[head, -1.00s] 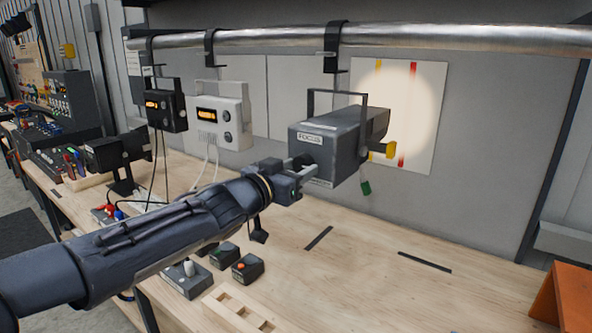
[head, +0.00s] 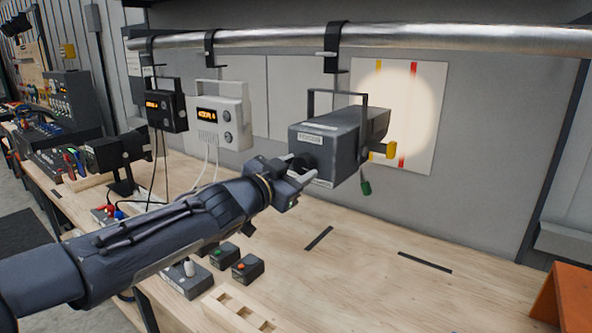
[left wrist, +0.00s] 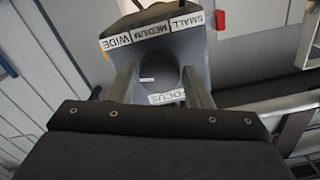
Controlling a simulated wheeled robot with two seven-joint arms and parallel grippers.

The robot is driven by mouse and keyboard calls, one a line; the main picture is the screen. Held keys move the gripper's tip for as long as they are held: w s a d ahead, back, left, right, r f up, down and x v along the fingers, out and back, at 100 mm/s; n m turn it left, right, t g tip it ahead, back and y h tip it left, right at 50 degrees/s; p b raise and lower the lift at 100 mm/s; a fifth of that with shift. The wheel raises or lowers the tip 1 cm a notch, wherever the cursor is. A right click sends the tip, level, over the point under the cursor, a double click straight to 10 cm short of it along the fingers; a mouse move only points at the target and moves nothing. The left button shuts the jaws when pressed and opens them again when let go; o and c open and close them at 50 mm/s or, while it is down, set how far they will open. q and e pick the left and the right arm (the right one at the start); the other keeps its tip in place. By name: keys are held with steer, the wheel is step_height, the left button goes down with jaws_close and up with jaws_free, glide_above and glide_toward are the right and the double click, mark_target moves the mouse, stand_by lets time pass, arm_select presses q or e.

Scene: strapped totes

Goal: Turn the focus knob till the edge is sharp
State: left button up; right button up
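The grey box-shaped projector lamp (head: 335,146) hangs from the overhead pipe, with a FOCUS label on its near face. Its dark round focus knob (left wrist: 158,76) has a small white mark and also shows in the head view (head: 303,164). My left gripper (head: 302,167) is at this knob, one finger on either side. In the left wrist view its fingers (left wrist: 161,82) look spread, with narrow gaps beside the knob; contact is hard to tell. The round light spot (head: 412,110) falls on a white panel (head: 440,80) and its edge looks slightly soft. My right gripper is out of view.
A yellow tab (head: 391,150) and a hanging green tag (head: 365,187) are at the lamp. A black box (head: 165,105) and white box (head: 222,122) with displays hang to the left. Button boxes (head: 247,268) stand on the bench below my arm.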

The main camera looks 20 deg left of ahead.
arm_select(q)
steer(key=o, duration=0.3)
steer(key=shift+s, duration=0.1)
steer(key=shift+p+v, duration=0.65)
steer(key=shift+v, duration=3.2)
